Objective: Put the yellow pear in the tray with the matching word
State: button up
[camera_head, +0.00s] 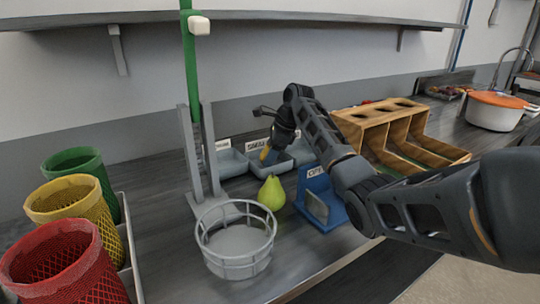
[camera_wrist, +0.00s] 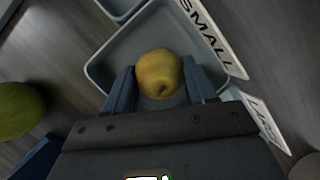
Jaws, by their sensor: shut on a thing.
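My gripper (camera_wrist: 160,85) is shut on the yellow pear (camera_wrist: 159,72), with one blue finger on each side of it. In the wrist view the pear shows in front of a grey tray (camera_wrist: 107,57) whose card (camera_wrist: 212,33) reads SMALL. I cannot tell whether the pear touches the tray floor. In the head view my gripper (camera_head: 271,150) points down over the middle tray (camera_head: 257,171), and only a bit of the yellow pear (camera_head: 265,154) shows. A second card (camera_wrist: 262,118) is cut off and its word is unclear.
A green pear (camera_head: 271,193) stands on the counter before the trays, left of a blue holder (camera_head: 322,205). Another grey tray (camera_head: 231,163) is to the left. A white round basket (camera_head: 236,240), a green post (camera_head: 190,80) and a wooden rack (camera_head: 385,125) stand nearby.

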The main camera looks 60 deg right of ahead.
jog(key=shift+f, duration=0.4)
jog(key=o, duration=0.9)
jog(key=shift+f, duration=0.15)
jog(key=v, duration=1.2)
jog(key=shift+r, duration=0.25)
